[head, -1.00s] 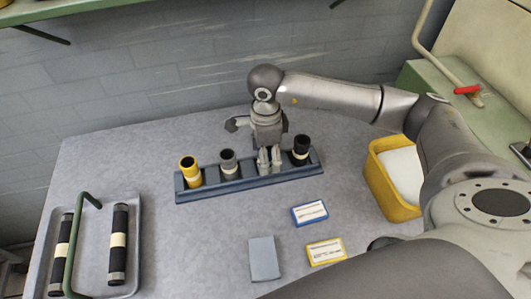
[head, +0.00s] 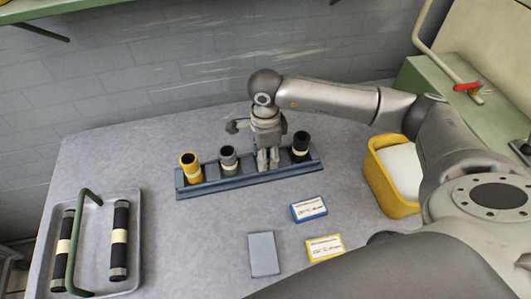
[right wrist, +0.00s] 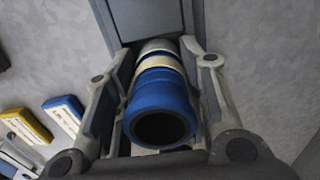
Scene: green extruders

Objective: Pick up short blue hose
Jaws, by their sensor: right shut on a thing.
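My right gripper (head: 268,158) points down over the blue-grey rack (head: 220,184), between the grey hose and the black hose. In the right wrist view its two fingers (right wrist: 163,105) are shut on the short blue hose (right wrist: 160,92), one on each side. The hose has a cream band and a dark open end facing the camera. Its far end is at the rack; I cannot tell whether it is still seated. In the head view the gripper hides the blue hose. My left gripper is not in view.
The rack also holds a yellow hose (head: 190,167), a grey hose (head: 228,158) and a black hose (head: 301,146). A yellow bin (head: 377,185) stands at right. A tray (head: 93,285) with two long black hoses is at left. Blue (head: 309,209) and yellow (head: 324,247) labelled cards and a grey block (head: 263,254) lie in front.

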